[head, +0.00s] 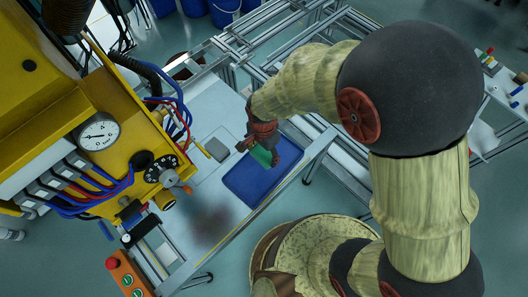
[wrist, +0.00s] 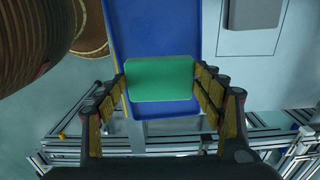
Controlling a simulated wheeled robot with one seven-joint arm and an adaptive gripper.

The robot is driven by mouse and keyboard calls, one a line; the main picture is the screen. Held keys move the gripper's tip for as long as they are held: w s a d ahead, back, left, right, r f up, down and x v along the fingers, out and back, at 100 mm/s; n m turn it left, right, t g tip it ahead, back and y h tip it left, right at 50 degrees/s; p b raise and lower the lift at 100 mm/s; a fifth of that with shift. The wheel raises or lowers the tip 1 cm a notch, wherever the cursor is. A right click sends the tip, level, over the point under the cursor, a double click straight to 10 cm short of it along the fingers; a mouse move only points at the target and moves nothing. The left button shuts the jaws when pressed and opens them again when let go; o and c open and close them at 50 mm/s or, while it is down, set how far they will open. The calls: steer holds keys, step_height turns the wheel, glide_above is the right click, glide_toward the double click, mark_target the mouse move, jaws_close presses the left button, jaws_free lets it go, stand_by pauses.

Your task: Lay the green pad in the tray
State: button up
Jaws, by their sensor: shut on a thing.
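The green pad (wrist: 160,79) is held between the fingers of my gripper (wrist: 161,90) in the wrist view. My gripper is shut on its two side edges. In the head view the green pad (head: 261,155) hangs below my gripper (head: 258,143), partly hidden by it. The blue tray (head: 262,172) lies on the pale table; in the wrist view the tray (wrist: 153,30) shows behind the pad and beyond it. The pad overlaps the tray in both views. I cannot tell how high it is above the tray floor, or whether it touches it.
A grey square plate (head: 216,149) lies on the table left of the tray. A yellow panel fixture (head: 120,95) with a gauge, hoses and a black knob stands at the left. An orange button box (head: 128,275) is at the lower left. Metal frame rails run beside the table.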

steer(key=shift+f+b, duration=2.8)
steer(key=shift+f, duration=0.65)
steer(key=o, duration=1.1)
steer(key=shift+r, duration=0.1)
step_height(320, 180, up, 12)
steer(key=shift+f, duration=0.1)
